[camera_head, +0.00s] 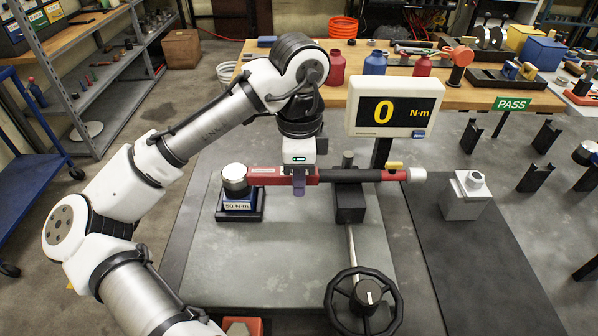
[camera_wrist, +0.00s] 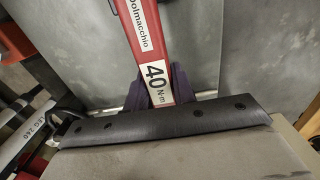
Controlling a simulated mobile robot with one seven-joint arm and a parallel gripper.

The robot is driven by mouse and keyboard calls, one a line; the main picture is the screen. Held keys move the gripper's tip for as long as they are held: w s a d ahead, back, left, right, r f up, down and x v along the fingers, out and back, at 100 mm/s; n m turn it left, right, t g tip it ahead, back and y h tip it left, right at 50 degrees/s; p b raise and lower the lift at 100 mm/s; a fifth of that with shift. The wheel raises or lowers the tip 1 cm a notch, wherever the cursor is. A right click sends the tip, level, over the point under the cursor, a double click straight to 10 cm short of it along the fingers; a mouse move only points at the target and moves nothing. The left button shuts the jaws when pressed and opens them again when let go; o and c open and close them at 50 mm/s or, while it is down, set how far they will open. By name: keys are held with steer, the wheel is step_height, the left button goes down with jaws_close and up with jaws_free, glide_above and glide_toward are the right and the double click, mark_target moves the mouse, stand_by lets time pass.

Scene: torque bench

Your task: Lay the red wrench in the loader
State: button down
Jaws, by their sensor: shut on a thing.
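The red wrench (camera_head: 268,176) has a red body, a black grip and a pale knob at its right end. My gripper (camera_head: 298,186) is shut on its red part, with purple fingers on either side. In the wrist view the wrench (camera_wrist: 140,35) shows a "40 N·m" label between the fingers (camera_wrist: 157,88). The loader has a round transducer (camera_head: 235,181) marked 50 N·m at left, a dark block (camera_head: 350,208) and a black handwheel (camera_head: 366,296). The wrench lies level across them, its left end at the transducer and its grip over the block. I cannot tell whether it touches them.
A display (camera_head: 392,108) reading 0 N·m stands behind the wrench's grip. A grey block (camera_head: 466,197) stands on the dark mat beyond the knob. A wooden bench (camera_head: 480,88) with wrenches and bottles runs behind. Several black stands are at right.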

stand_by(0.4)
steer(key=c, duration=1.1)
jaws_free()
